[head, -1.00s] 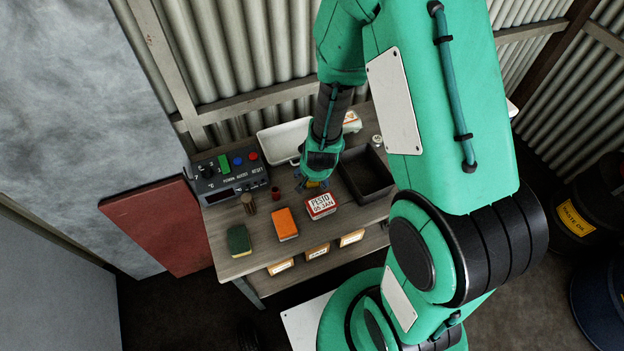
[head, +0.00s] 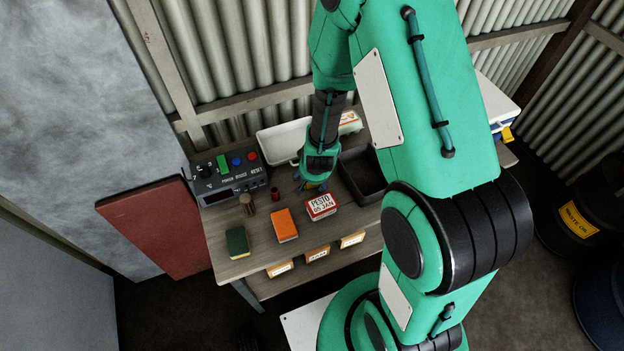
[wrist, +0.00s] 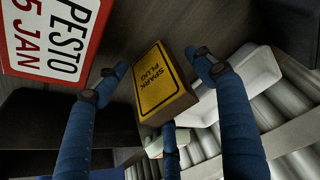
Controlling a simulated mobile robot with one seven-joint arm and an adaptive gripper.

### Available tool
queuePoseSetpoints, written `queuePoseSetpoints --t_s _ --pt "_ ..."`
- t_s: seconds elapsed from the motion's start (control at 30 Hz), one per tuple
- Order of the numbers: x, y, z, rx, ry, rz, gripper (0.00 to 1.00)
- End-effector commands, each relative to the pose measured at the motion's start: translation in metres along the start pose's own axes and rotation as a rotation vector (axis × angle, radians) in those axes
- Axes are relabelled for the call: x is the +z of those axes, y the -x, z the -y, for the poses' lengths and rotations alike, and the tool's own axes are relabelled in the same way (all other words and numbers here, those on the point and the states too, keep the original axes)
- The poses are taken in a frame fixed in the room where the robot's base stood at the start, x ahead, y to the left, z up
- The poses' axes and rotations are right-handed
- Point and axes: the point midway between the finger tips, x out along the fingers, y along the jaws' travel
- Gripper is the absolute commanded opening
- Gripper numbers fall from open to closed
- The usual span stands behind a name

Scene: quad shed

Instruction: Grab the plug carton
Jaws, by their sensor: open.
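The plug carton (wrist: 160,85) is a yellow box with a black border, printed SPARK PLUG, on the wooden bench. In the wrist view it lies between the spread blue fingers of my gripper (wrist: 162,68), with a finger apart from it on each side and a third finger below it in the picture. In the head view my gripper (head: 314,186) points down over the bench, open, and hides most of the carton.
A white PESTO carton (head: 321,205) stands close by, nearer the bench's front edge. An orange box (head: 285,224), a sponge (head: 238,241) and a control box (head: 228,178) are to the left. A dark tray (head: 373,188) is right, a white tray (head: 283,142) behind.

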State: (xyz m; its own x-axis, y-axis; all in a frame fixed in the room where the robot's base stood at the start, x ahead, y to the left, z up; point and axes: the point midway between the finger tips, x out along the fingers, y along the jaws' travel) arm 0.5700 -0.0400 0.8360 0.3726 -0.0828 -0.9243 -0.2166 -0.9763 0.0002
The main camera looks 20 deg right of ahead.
Motion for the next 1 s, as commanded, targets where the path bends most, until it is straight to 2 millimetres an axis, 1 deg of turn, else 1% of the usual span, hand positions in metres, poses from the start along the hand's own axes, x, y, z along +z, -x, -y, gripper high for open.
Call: queuePoseSetpoints --t_s 0.47,0.5,0.57,0.6,0.67,0.7,0.83,1.0 --pt "-0.0005 0.0006 0.0000 0.000 0.000 -0.001 0.69" --pt "-0.0005 0.0006 0.0000 0.000 0.000 -0.001 0.67" --pt "-0.0004 0.0006 0.0000 0.000 0.000 -0.001 0.55" --pt "-0.0005 0.0006 0.0000 0.000 0.000 -0.001 0.47" --pt "-0.0005 0.0006 0.0000 0.000 0.000 -0.001 0.35" --pt "-0.0005 0.0006 0.0000 0.000 0.000 -0.001 0.27" --pt "-0.0004 0.0005 0.0000 0.000 0.000 -0.001 0.01" --pt "-0.0005 0.0005 0.0000 0.000 0.000 -0.001 0.00"
